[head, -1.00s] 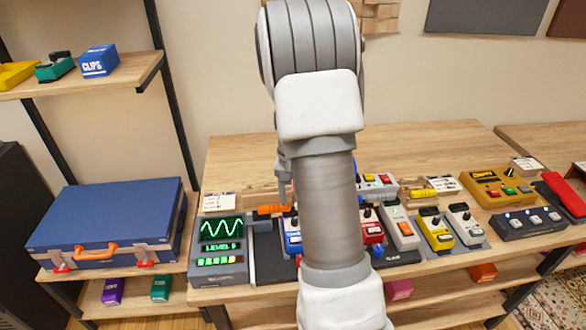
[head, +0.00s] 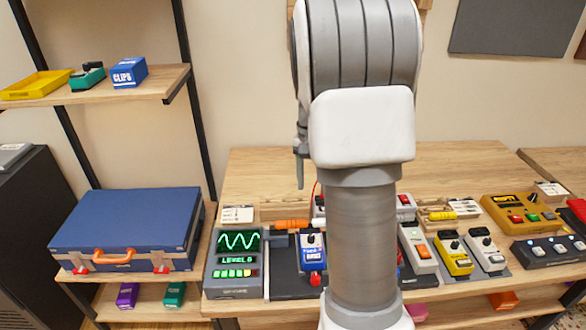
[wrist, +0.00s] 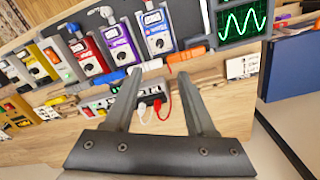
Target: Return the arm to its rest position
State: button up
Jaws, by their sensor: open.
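My gripper (wrist: 162,95) is open and empty in the wrist view, with its two dark fingers spread apart above the wooden bench (wrist: 175,120). In the head view my arm stands upright in front of the bench and hides its middle. One gripper finger (head: 299,165) shows to the left of the arm, raised above the bench top. Between and beyond the fingers, the wrist view shows a grey box with a red and a white plug (wrist: 162,107) and a row of pedals, among them a blue one (wrist: 157,35). The fingers appear clear of these.
A scope with a green wave (head: 236,255) stands at the bench's left. A blue case (head: 130,225) with an orange handle lies on the left shelf. A blue pedal (head: 312,253), a yellow pedal (head: 455,256) and a yellow box (head: 520,213) also stand there.

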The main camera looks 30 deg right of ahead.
jog(key=s+a+r+n+t, duration=0.2)
jog(key=s+a+r, duration=0.2)
jog(key=a+r, duration=0.15)
jog(key=s+a+r+n+t, duration=0.1)
jog(key=s+a+r+n, duration=0.25)
jog(key=a, duration=0.35)
jog(key=s+a+r+n+t, duration=0.1)
jog(key=s+a+n, duration=0.3)
jog(key=s+a, duration=0.4)
jog(key=s+t, duration=0.1)
jog(key=s, duration=0.2)
jog(key=shift+s+r+t, duration=0.25)
jog(key=shift+r+t, duration=0.05)
jog(key=shift+t, duration=0.1)
dwell(0.4)
